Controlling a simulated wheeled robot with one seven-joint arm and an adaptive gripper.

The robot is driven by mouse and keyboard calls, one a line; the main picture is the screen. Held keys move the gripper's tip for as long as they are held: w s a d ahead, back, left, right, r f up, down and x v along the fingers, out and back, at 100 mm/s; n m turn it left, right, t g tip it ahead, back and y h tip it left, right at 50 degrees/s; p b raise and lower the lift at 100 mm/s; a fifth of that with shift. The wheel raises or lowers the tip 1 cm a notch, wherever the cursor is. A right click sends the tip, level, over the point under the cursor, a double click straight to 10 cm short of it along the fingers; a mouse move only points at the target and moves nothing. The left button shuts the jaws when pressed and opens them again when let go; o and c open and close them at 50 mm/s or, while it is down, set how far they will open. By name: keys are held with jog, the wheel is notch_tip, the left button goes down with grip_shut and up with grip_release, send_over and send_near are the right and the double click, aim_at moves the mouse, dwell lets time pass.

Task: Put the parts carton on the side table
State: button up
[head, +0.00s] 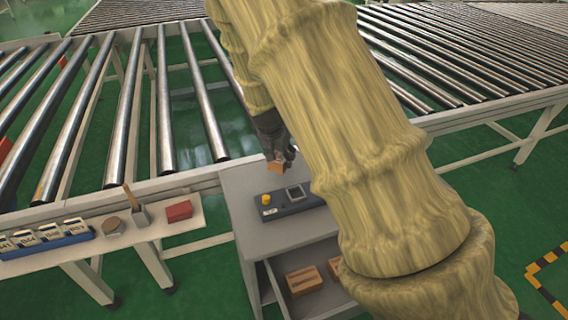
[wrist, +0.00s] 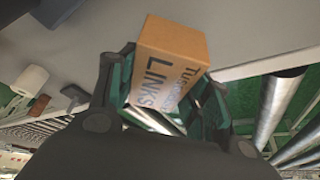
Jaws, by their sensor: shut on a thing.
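The parts carton (wrist: 172,62) is a small brown box with the printed word LINKS. It sits between the fingers of my gripper (wrist: 165,88) in the wrist view, and its lower part is hidden by them. In the head view my gripper (head: 277,158) is shut on the carton (head: 275,167) above the back edge of a grey cabinet (head: 245,185). A gap under the carton cannot be judged. A narrow white table (head: 75,260) on legs, which looks like the side table, stands to the left.
The cabinet top bears a control box (head: 290,200) with a yellow button; its open lower part holds brown boxes (head: 304,280). The narrow table bears a blue rack (head: 45,245), a round brown thing (head: 113,226), a brush (head: 138,212) and a red box (head: 179,210). Roller conveyors (head: 125,110) lie behind.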

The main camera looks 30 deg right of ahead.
jog(key=shift+f, duration=2.1)
jog(key=shift+f, duration=0.1)
jog(key=o, duration=1.3)
jog(key=shift+c, duration=0.2)
jog(key=v, duration=1.2)
jog(key=shift+d, duration=0.1)
